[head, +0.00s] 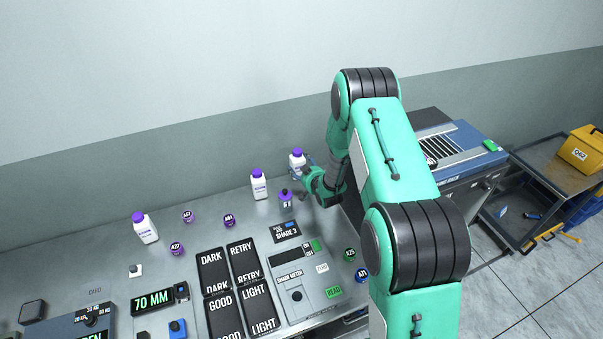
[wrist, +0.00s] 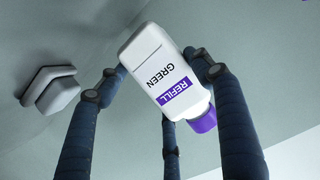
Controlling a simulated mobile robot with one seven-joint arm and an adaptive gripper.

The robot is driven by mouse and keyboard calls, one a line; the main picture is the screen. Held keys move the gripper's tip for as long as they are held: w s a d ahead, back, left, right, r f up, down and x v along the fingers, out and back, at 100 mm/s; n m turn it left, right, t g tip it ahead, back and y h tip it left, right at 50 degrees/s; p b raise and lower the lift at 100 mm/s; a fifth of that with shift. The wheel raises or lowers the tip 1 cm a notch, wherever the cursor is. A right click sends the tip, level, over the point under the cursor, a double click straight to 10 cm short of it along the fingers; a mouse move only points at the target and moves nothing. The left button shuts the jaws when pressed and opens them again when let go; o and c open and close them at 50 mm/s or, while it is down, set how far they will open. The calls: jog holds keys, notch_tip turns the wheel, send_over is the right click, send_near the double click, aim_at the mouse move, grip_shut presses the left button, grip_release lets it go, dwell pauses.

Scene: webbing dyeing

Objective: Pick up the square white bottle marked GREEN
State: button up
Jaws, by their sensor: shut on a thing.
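The square white bottle (wrist: 160,75) marked REFILL GREEN has a purple cap and lies tilted between my gripper's dark fingers in the wrist view. My gripper (wrist: 160,85) is shut on it, with fingers at both sides and one below it. In the head view, my gripper (head: 305,172) is at the back right of the bench around a white bottle (head: 297,158) with a purple cap. Its lower part is partly hidden by the fingers. I cannot tell from the head view whether its base touches the bench.
Another white bottle (head: 259,184) stands just left of my gripper, with a small purple-topped container (head: 286,198) close by. A third white bottle (head: 145,228) stands farther left. The shade meter (head: 300,283) and label plates (head: 229,268) fill the front. The wall (head: 150,90) is behind.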

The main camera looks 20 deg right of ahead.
aim_at(302, 160)
jog(key=shift+r, duration=2.2)
jog(key=shift+a, duration=0.1)
